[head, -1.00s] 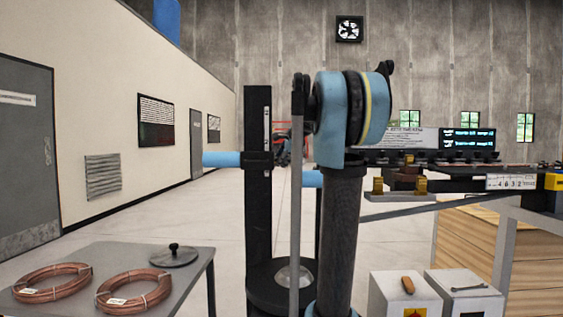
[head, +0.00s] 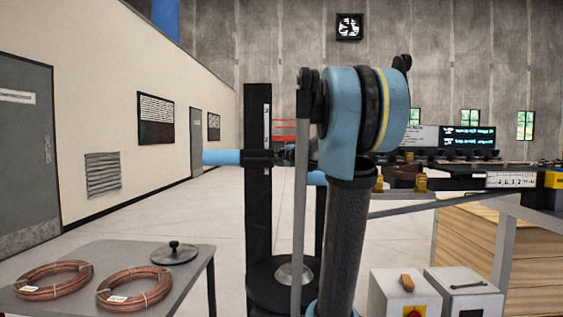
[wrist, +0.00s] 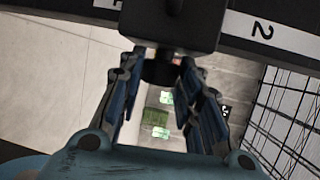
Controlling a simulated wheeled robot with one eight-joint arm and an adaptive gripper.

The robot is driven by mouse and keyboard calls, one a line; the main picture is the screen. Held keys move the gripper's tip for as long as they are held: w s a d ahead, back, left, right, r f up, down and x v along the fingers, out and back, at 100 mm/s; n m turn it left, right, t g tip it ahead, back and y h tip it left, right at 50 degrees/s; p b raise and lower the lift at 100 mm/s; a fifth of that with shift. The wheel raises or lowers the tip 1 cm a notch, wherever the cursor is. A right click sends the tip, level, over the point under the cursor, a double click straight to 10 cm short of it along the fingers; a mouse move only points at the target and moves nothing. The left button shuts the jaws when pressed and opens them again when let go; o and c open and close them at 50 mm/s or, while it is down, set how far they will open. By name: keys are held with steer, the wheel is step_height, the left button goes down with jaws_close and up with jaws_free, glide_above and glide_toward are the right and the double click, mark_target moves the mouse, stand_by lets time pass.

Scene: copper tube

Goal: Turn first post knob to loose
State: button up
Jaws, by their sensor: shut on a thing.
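In the wrist view, a dark block-shaped post (wrist: 172,25) hangs into the top of the picture. A short black round knob (wrist: 160,70) sticks out from its lower side. My gripper (wrist: 161,66) has its two blue fingers on either side of this knob and is shut on it. The picture does not show how far the knob is turned. In the head view my own arm covers the gripper and the knob.
Two grey boxes (head: 463,300) stand below at the lower right. A table (head: 190,262) with copper coils (head: 134,289) stands at the left.

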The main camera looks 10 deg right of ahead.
steer(key=shift+s+f+n+t, duration=0.15)
steer(key=shift+n+t, duration=0.1)
steer(key=shift+t, duration=0.25)
steer(key=shift+f+n+t, duration=0.15)
steer(key=shift+n+t, duration=0.1)
steer(key=shift+t, duration=0.25)
steer(key=o, duration=1)
steer(key=shift+o, duration=0.2)
steer(key=s+d, duration=0.2)
steer(key=s, duration=0.9)
steer(key=shift+s+d+f, duration=0.15)
steer(key=shift+s+f, duration=0.05)
steer(key=shift+f, duration=0.2)
